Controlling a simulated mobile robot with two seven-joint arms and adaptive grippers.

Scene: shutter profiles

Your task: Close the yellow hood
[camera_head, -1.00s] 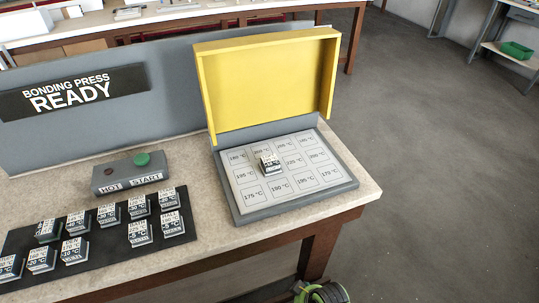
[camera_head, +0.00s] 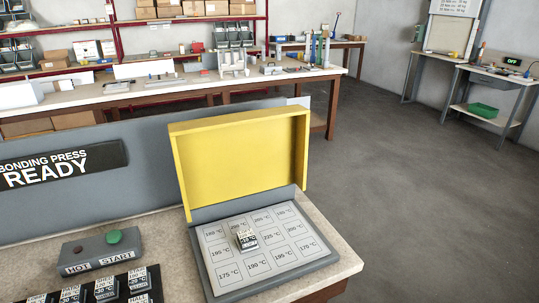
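The yellow hood (camera_head: 240,158) stands open, raised upright at the back of the grey bonding press base (camera_head: 327,259). The press's white plate (camera_head: 277,226) is marked with a grid of temperature labels. One small labelled block (camera_head: 247,239) sits on the plate, left of its middle. Neither of my grippers shows in the head view.
A grey control box (camera_head: 100,252) with a green button (camera_head: 114,236) stands left of the press. Several labelled blocks (camera_head: 106,289) stand on a black mat at the lower left. A grey panel (camera_head: 90,190) reading "BONDING PRESS READY" rises behind. Open floor lies to the right.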

